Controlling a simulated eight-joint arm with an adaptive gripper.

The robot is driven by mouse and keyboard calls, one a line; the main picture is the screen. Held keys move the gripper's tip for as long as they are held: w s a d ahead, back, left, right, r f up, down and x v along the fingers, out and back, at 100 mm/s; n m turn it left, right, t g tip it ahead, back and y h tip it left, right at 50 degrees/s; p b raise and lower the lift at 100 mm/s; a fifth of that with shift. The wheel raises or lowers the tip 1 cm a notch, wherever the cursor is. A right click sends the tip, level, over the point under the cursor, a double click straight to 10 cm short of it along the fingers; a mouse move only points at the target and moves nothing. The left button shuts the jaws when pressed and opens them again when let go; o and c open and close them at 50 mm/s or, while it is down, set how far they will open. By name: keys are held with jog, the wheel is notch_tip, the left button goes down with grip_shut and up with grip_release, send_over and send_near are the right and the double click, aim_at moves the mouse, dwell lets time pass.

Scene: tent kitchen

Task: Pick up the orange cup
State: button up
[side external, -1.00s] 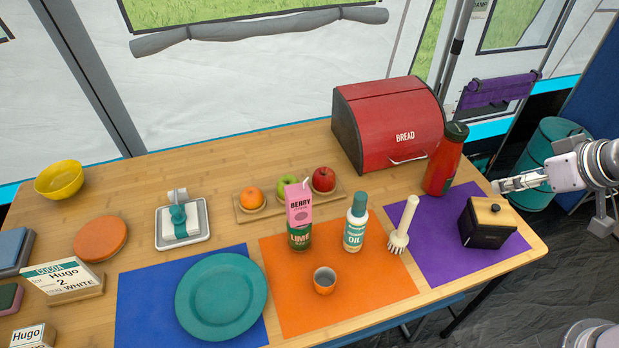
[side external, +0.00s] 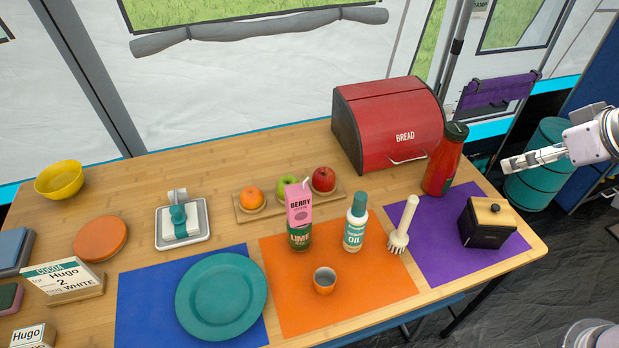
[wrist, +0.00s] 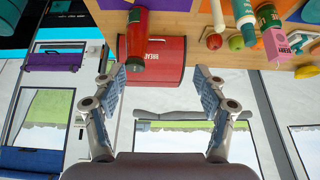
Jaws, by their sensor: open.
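The orange cup (side external: 324,280) stands upright on the orange mat (side external: 371,298), near its front middle. Its grey inside shows, and it looks empty. My gripper (side external: 507,166) is at the right in the side view, in the air past the table's right end and far from the cup. In the wrist view my gripper (wrist: 160,82) has its two fingers wide apart with nothing between them. The cup cannot be made out in the wrist view, which appears upside down.
An oil bottle (side external: 355,222), a berry carton (side external: 299,205) and a can under it stand behind the cup. A brush (side external: 402,228), red bottle (side external: 446,158) and black box (side external: 486,223) lie between cup and gripper. A teal plate (side external: 221,297) is left of the cup.

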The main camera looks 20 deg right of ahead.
jog(key=w+a+r+n+g+y, duration=0.1)
jog(key=w+a+r+n+g, duration=0.2)
jog(key=a, duration=0.4)
jog(key=n+g+h, duration=0.1)
jog(key=n+g, duration=0.3)
jog(key=n, duration=1)
send_over(324, 285)
notch_tip(324, 285, down, 3)
jog(key=shift+f, duration=15.2)
jog(key=c, duration=1.2)
